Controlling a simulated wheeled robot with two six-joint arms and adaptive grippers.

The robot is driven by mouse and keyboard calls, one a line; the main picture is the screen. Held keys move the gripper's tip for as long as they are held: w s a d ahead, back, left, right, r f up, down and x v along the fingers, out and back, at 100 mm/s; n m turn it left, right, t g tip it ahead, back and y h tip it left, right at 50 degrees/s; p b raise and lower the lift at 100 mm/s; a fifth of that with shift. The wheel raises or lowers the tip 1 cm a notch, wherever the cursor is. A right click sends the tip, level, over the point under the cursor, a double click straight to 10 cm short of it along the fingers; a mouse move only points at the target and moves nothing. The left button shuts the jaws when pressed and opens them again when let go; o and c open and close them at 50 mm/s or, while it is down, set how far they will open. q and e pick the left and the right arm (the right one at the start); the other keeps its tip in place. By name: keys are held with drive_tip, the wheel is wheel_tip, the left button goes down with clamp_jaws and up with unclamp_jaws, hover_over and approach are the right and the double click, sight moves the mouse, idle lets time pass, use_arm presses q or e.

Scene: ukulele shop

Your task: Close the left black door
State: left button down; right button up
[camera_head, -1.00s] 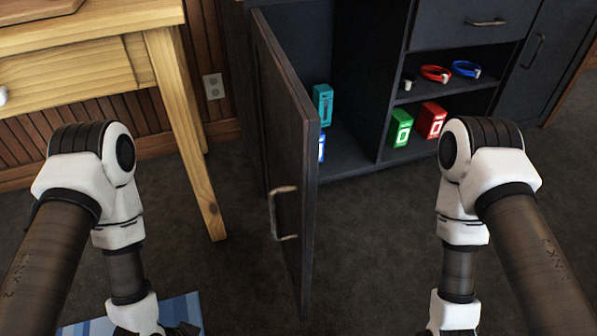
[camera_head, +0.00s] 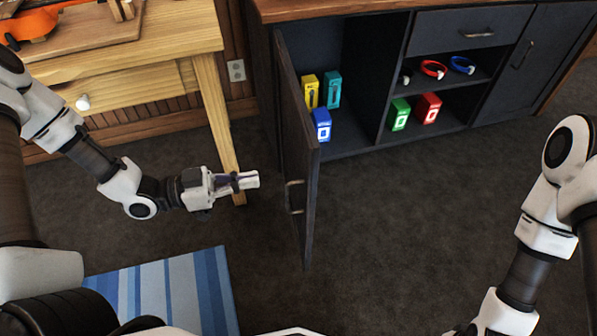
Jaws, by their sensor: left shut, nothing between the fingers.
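The left black door (camera_head: 297,150) of the dark cabinet stands swung open toward me, seen nearly edge-on. Its metal handle (camera_head: 292,197) is on the left-facing side, low near the free edge. My left gripper (camera_head: 252,180) is shut and empty. It points right toward the door, a short way left of the handle, with a visible gap between them. The fingertips look apart from the door. My right arm comes in at the right edge, but its gripper is cut off at the bottom of the picture.
The dark cabinet (camera_head: 345,16) holds yellow (camera_head: 311,92), teal (camera_head: 332,90), blue (camera_head: 322,125), green (camera_head: 399,115) and red (camera_head: 429,108) boxes. A wooden table (camera_head: 205,40) with its leg stands behind my left gripper. A striped blue mat (camera_head: 170,290) lies in front. Carpet is clear right of the door.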

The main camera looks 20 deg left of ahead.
sight(310, 170)
use_arm(q)
drive_tip(key=b+x, duration=0.3)
drive_tip(key=x, duration=0.6)
drive_tip(key=shift+w+d+f, duration=0.1)
drive_tip(key=shift+d+f, duration=0.05)
drive_tip(key=shift+f, duration=0.05)
drive_tip(key=shift+w+d+r, duration=0.1)
drive_tip(key=shift+w+d, duration=0.1)
drive_tip(key=shift+d, duration=0.15)
drive_tip(key=shift+w+d, duration=0.1)
